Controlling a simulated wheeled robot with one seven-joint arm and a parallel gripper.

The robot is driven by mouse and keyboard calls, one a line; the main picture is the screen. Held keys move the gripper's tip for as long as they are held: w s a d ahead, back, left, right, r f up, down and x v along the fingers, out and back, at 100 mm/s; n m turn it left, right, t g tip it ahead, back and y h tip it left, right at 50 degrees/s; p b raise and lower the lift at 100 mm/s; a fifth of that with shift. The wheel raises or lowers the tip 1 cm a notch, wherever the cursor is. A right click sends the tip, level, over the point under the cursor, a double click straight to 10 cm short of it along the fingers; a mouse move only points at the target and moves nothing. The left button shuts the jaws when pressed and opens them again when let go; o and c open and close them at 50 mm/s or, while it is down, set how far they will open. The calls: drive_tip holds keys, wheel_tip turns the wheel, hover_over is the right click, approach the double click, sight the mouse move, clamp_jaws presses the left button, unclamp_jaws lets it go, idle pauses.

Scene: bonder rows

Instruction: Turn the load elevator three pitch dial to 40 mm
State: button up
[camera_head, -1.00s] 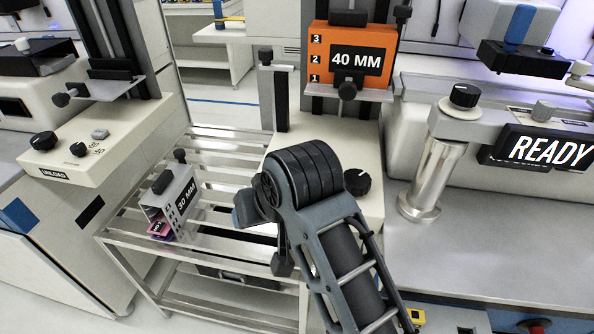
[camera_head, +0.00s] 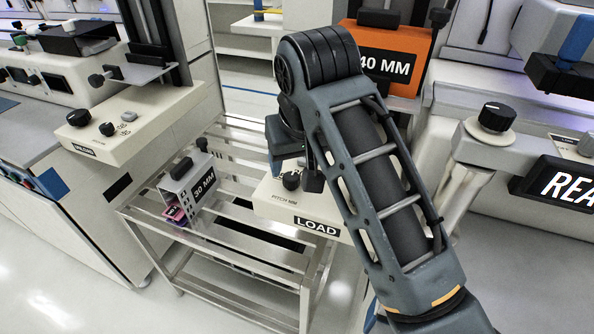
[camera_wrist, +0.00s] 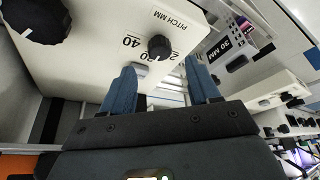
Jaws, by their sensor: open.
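The black pitch dial (camera_wrist: 159,47) sits on the cream load panel (camera_wrist: 95,40) in the wrist view, with PITCH MM and numbers including 40 printed around it. Its pointer is too small to read for sure. In the head view the dial (camera_head: 291,180) sits beside the LOAD label (camera_head: 316,226). My gripper (camera_wrist: 162,70) is open, its two blue fingers short of the dial, with the dial seen roughly between and beyond their tips. I see no contact. In the head view my forearm hides part of the panel and most of the gripper.
A larger black knob (camera_wrist: 35,15) is at the wrist view's upper left. An orange 40 MM magazine (camera_head: 408,75) stands behind my arm. A grey 30 MM magazine (camera_head: 188,187) rests on the slatted metal rack (camera_head: 235,240). The unload panel (camera_head: 150,125) is at the left.

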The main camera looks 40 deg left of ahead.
sight(291, 177)
drive_tip(key=x, duration=0.5)
drive_tip(key=shift+a+f, duration=0.1)
drive_tip(key=shift+f, duration=0.25)
drive_tip(key=shift+c, duration=0.2)
drive_tip(key=c, duration=1)
